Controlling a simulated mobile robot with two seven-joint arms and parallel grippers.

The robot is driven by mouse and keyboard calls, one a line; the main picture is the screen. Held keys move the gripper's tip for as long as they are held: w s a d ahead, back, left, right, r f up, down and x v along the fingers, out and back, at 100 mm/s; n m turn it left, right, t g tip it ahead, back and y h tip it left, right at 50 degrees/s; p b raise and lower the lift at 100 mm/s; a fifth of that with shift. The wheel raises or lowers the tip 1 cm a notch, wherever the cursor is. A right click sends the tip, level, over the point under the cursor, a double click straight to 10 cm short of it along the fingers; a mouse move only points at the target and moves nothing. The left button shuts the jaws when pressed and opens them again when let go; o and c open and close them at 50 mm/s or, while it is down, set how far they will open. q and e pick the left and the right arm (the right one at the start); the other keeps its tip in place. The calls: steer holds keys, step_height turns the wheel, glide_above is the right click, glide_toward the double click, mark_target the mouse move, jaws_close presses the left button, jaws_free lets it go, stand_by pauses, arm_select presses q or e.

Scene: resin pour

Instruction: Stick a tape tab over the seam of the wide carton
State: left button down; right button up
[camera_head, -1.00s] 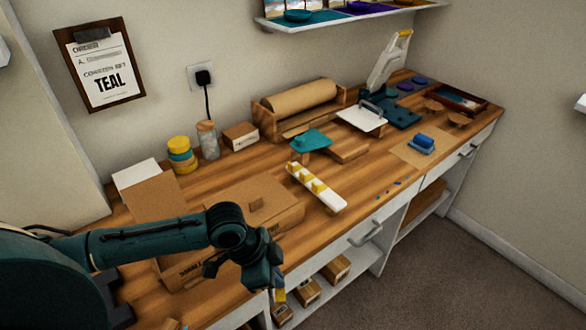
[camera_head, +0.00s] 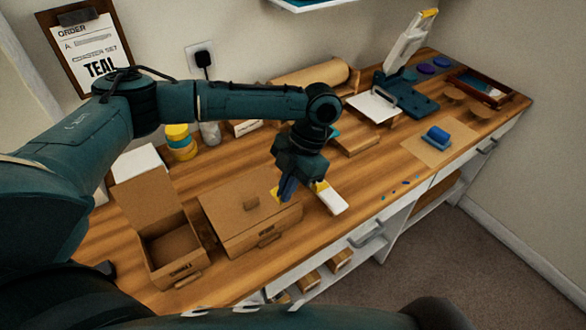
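My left gripper (camera_head: 290,192) points down between the carton's right side and the strip. A yellow patch shows at its fingertips; I cannot tell whether this is a tab or part of the finger. The finger gap is not clear. My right gripper is not in view.
An open, empty brown box (camera_head: 172,247) stands left of the carton.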

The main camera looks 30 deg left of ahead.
arm_select(q)
steer(key=shift+w+a+f+m, duration=0.15)
steer(key=shift+w+f+m, duration=0.15)
steer(key=shift+m, duration=0.3)
steer(key=b, duration=0.1)
glide_above(281, 219)
steer(key=w+d, duration=0.1)
step_height(281, 219, down, 5)
steer(key=shift+w+f+b, duration=0.2)
steer(key=shift+b, duration=0.1)
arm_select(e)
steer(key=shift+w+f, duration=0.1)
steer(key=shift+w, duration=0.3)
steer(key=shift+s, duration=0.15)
arm_select(q)
steer(key=shift+f, duration=0.15)
steer(key=shift+f, duration=0.35)
stand_by(0.3)
stand_by(0.3)
